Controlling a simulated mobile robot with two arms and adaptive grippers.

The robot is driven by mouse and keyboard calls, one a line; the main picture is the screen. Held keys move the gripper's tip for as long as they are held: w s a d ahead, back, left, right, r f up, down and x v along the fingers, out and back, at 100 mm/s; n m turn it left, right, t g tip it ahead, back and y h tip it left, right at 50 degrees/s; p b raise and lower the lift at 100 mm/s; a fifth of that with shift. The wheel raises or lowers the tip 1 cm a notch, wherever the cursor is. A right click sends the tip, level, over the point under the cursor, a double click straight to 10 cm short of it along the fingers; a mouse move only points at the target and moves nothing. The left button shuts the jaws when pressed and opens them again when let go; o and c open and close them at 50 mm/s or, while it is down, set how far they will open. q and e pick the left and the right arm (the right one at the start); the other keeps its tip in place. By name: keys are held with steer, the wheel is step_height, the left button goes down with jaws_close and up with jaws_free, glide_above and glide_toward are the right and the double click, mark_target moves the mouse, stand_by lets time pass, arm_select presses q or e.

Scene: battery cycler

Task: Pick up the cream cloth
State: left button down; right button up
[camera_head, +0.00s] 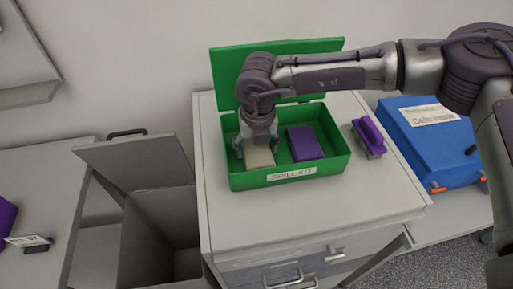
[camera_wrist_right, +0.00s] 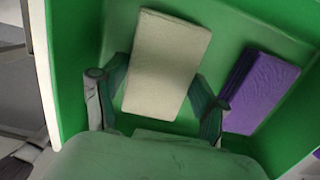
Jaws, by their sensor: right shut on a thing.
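The cream cloth (camera_head: 259,157) is a flat, folded block inside the green spill kit box (camera_head: 290,175), at its left side. My right gripper (camera_head: 257,150) reaches down into the box from above and is shut on the cloth. In the right wrist view the cream cloth (camera_wrist_right: 167,62) lies between the two fingers (camera_wrist_right: 152,100), against the green interior. Whether the cloth is clear of the box floor cannot be told. My left gripper is in neither view.
A purple cloth (camera_head: 304,143) lies in the box, right of the cream one. The open green lid (camera_head: 225,75) stands behind. A purple-handled brush (camera_head: 369,137) and a blue case (camera_head: 434,150) are to the right. A grey bin (camera_head: 160,215) stands open at left.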

steer(key=shift+r+b, duration=0.3)
steer(key=shift+b, duration=0.25)
steer(key=d+b, duration=0.1)
steer(key=d, duration=0.1)
steer(key=d+b, duration=0.1)
steer(key=shift+s+d, duration=0.35)
step_height(320, 180, up, 14)
steer(key=b, duration=0.3)
steer(key=shift+r, duration=0.2)
steer(key=shift+d, duration=0.15)
steer(key=o, duration=0.5)
steer(key=shift+c, duration=0.2)
steer(key=c, duration=0.4)
